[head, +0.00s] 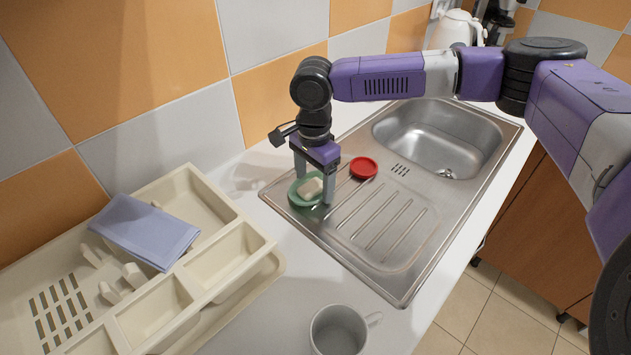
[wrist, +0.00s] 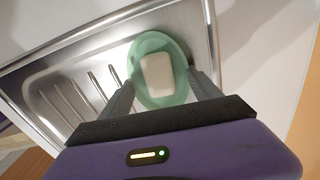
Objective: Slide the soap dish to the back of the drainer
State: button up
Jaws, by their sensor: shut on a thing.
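The green soap dish (head: 298,199) with a pale bar of soap (head: 310,188) in it sits at the far left end of the sink's ribbed metal drainer (head: 375,232). My gripper (head: 314,190) points down over it, one finger on each side. In the wrist view the dish (wrist: 181,97) lies between my two fingers (wrist: 163,92), with the soap (wrist: 157,75) on top. My gripper is shut on the dish. The finger in front hides part of the dish's right side in the head view.
A red round object (head: 363,168) lies on the drainer just right of my gripper. The sink bowl (head: 440,140) is farther right. A cream tray (head: 225,207) with a blue cloth (head: 146,231) is at left, a grey mug (head: 338,332) in front.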

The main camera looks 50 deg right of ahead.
jog(key=o, duration=1.4)
jog(key=shift+o, duration=0.2)
notch_tip(320, 180, up, 8)
jog(key=shift+f, duration=0.1)
